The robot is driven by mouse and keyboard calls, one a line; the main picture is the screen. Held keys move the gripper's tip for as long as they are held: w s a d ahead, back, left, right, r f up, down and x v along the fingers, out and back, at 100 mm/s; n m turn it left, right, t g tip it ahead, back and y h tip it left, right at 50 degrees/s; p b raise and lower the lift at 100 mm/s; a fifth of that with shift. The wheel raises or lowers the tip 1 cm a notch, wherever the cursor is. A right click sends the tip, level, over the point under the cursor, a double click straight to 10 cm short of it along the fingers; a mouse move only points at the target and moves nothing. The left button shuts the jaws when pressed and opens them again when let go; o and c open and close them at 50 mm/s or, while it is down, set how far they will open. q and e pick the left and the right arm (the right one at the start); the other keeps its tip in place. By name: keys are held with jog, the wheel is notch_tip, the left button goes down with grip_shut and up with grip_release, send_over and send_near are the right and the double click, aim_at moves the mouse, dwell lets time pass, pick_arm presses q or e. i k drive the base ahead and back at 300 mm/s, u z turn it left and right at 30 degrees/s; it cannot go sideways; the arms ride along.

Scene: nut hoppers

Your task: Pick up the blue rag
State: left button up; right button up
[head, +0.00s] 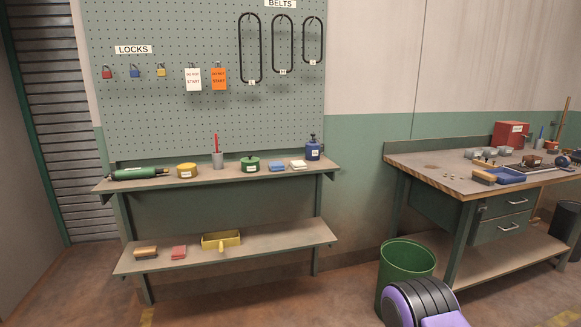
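The blue rag (277,167) lies folded on the upper shelf of the bench under the pegboard, right of the middle. It sits between a green round tin (250,165) and a white folded rag (298,165). Nothing covers it. A red folded rag (178,252) lies on the lower shelf. Neither of my grippers shows in the head view. A black and purple part, which looks like part of my own arm, shows at the bottom right, well away from the rag.
A blue can (313,149) stands right of the white rag. A green bin (405,262) is on the floor before the workbench (450,181). The floor before the shelves is clear.

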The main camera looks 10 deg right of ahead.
aim_at(275, 166)
jog(key=z, duration=0.65)
jog(key=i, duration=0.95)
jog(key=z, duration=0.45)
jog(key=i, duration=1.1)
jog(key=u, duration=1.05)
jog(key=i, duration=0.75)
jog(key=u, duration=0.7)
